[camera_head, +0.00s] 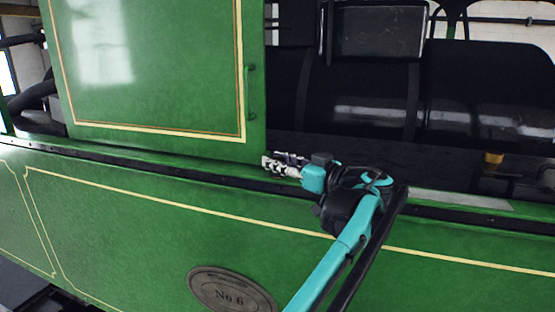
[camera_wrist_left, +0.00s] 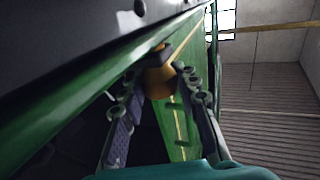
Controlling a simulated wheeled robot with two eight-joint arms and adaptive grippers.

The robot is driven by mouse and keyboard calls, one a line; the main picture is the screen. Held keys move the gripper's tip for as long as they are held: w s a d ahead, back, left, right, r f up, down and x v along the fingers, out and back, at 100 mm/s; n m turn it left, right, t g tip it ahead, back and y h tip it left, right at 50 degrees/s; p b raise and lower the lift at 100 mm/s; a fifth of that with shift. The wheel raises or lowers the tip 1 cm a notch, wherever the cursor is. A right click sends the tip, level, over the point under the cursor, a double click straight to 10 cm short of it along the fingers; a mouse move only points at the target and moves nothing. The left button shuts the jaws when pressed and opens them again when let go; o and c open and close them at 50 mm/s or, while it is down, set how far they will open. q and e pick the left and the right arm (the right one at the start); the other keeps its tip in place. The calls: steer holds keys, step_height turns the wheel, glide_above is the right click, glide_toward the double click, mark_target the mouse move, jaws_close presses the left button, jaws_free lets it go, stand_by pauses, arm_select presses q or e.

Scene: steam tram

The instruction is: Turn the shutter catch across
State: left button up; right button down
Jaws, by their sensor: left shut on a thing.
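The shutter catch (camera_wrist_left: 160,82) shows in the left wrist view as a small brass-coloured piece with a dark top, at the lower edge of the green shutter. My left gripper (camera_wrist_left: 158,78) has its two fingers on either side of the catch and is shut on it. In the head view my left gripper (camera_head: 270,163) is at the lower right corner of the green shutter (camera_head: 160,70), just above the dark rail. There the fingers hide the catch, so I cannot tell its angle. My right gripper is not in view.
A green upright handle (camera_head: 251,80) stands out near the shutter's right edge. The dark rail (camera_head: 120,155) runs along the top of the green lower side panel (camera_head: 130,220). Right of the shutter is an opening with a black boiler (camera_head: 485,90) and a brass fitting (camera_head: 493,160).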

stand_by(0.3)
arm_select(q)
steer(key=o, duration=1.2)
steer(key=shift+d, duration=0.1)
steer(key=v, duration=1.2)
